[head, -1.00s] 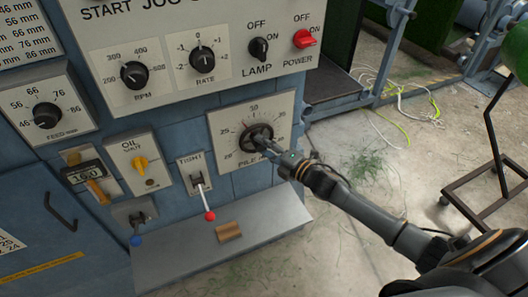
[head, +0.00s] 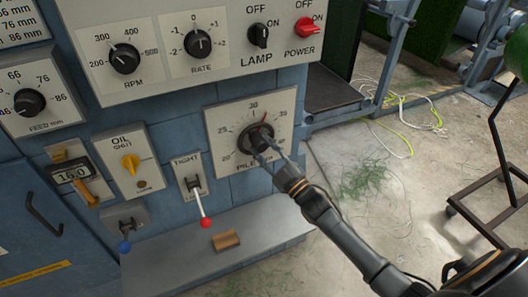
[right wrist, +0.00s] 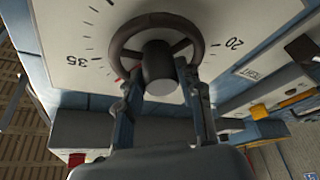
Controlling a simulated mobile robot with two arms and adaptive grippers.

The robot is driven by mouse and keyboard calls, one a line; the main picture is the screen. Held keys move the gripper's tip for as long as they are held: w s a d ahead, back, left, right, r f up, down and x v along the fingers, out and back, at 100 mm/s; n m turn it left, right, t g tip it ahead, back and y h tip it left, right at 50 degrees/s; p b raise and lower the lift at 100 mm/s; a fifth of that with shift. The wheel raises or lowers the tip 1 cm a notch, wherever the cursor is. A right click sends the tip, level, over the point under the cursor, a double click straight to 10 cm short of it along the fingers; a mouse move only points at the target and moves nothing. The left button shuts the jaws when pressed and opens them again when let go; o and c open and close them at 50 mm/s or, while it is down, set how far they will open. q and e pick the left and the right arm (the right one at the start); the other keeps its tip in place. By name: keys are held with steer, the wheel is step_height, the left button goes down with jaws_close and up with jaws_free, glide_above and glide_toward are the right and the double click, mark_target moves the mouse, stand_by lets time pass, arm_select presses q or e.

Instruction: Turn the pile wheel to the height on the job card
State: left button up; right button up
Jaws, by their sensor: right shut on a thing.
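The pile wheel (head: 259,137) is a dark round handwheel on a pale dial plate (head: 287,99) low on the blue machine. The plate reads 20 to 35 in the head view, and a small red mark shows at the wheel's upper edge, a little right of 30. In the right wrist view the wheel (right wrist: 157,22) has spokes and a thick hub, with the dial upside down. My right gripper (head: 267,151) is shut on the wheel; its fingers (right wrist: 160,88) lie on either side of the hub. My left gripper is out of view. I cannot identify a job card.
A red-knobbed TIGHT lever (head: 201,207) stands left of the dial, near a yellow OIL knob (head: 130,162). A grey ledge (head: 262,217) below carries a small brown block (head: 226,239). Loose cables (head: 400,120) and a wheeled frame (head: 480,215) are at right.

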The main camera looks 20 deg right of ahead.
steer(key=m+t+h, duration=0.1)
steer(key=m+h, duration=0.1)
steer(key=m, duration=0.2)
steer(key=m+t+h+b, duration=0.1)
steer(key=m+h, duration=0.1)
steer(key=m, duration=0.3)
steer(key=shift+a+f, duration=0.15)
steer(key=shift+m, duration=0.3)
steer(key=o, duration=1.2)
steer(key=v, duration=1.2)
steer(key=shift+a, duration=0.1)
